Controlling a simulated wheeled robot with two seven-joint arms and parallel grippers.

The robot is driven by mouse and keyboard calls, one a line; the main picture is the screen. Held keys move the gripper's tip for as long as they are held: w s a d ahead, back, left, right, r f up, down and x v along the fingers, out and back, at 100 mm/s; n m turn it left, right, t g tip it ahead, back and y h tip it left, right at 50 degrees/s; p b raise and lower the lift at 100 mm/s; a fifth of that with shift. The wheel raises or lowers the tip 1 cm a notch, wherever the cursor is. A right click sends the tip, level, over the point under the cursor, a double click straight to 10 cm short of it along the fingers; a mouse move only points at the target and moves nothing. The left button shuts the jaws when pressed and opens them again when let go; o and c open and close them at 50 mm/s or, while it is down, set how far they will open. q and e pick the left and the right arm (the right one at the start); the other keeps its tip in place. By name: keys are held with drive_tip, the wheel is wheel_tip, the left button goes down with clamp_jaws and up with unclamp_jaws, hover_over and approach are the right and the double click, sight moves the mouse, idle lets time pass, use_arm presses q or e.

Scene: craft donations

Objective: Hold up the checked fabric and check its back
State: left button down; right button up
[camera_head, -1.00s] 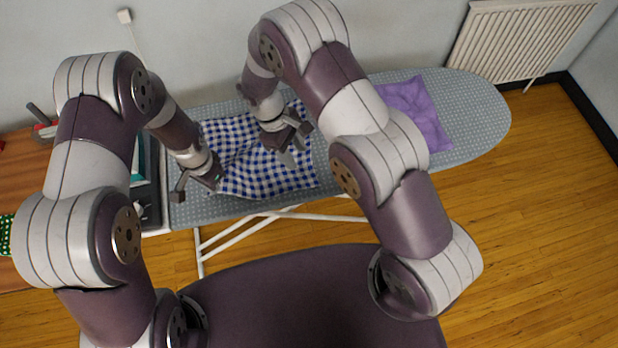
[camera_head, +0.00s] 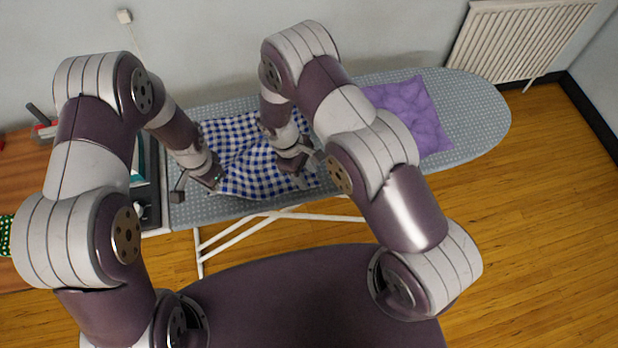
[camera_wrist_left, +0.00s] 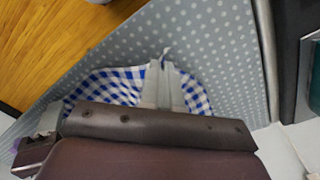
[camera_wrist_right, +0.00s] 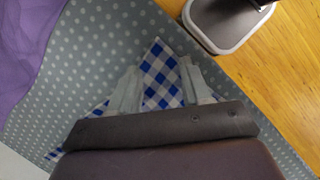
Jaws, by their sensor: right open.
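The blue-and-white checked fabric (camera_head: 252,170) lies on the dotted grey ironing board (camera_head: 475,120), rumpled, with a fold across its middle. My left gripper (camera_wrist_left: 164,75) is at its front left corner, fingers together, with a small tip of cloth showing beyond them. My right gripper (camera_wrist_right: 160,80) is open over the front right part of the fabric. A corner of the fabric (camera_wrist_right: 162,68) shows between its spread fingers in the right wrist view. My right wrist and forearm hide part of the fabric in the head view.
A purple cloth (camera_head: 415,118) lies on the board to the right of the checked fabric. A teal iron (camera_head: 139,165) stands left of the board, partly hidden by my left arm. A radiator (camera_head: 520,40) is on the wall. The board's right end is clear.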

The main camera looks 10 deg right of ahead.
clamp_jaws()
drive_tip(key=shift+r, duration=2.5)
